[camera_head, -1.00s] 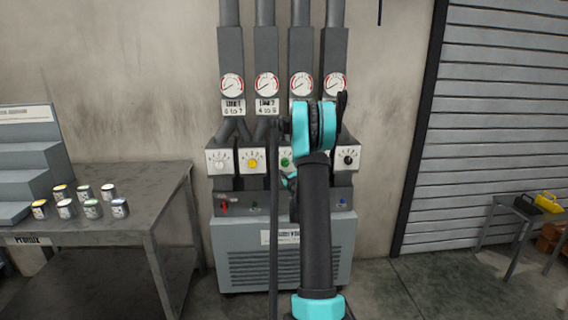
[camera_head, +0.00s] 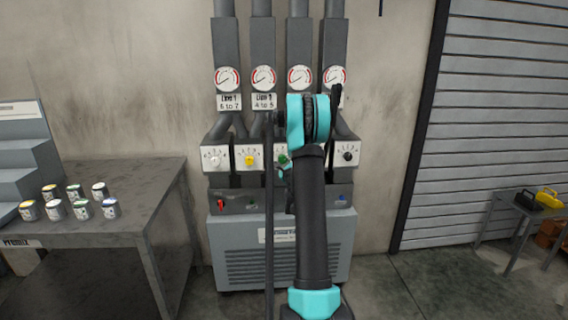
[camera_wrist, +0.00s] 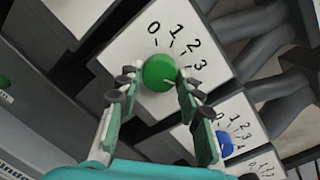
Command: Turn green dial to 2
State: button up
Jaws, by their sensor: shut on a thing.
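The green dial (camera_wrist: 158,73) sits on a white panel (camera_wrist: 128,46) with the numbers 0, 1, 2 and 3 around it in the wrist view. My gripper (camera_wrist: 157,80) has one finger on each side of the dial and is shut on it. A short pale mark shows at the dial's lower right edge, but I cannot tell which number the dial points to. In the head view the green dial (camera_head: 283,160) is partly hidden behind my arm, and the gripper is mostly hidden too.
A blue dial (camera_wrist: 225,145) is on the neighbouring panel. A white dial (camera_head: 214,160), a yellow dial (camera_head: 249,160) and a black dial (camera_head: 348,157) share the row. Gauges and pipes stand above. A grey table (camera_head: 110,205) with several paint cans is at left.

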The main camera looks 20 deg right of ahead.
jog(key=shift+n, duration=0.4)
jog(key=shift+c, duration=0.4)
jog(key=n, duration=0.4)
jog(key=shift+n, duration=0.4)
jog(key=n+g, duration=0.1)
jog(key=n, duration=0.4)
jog(key=shift+a+r, duration=0.1)
jog(key=shift+a, duration=0.05)
jog(key=shift+n, duration=0.5)
jog(key=o, duration=1.2)
jog(key=shift+c, duration=0.2)
jog(key=v, duration=1.2)
jog(key=shift+a, duration=0.15)
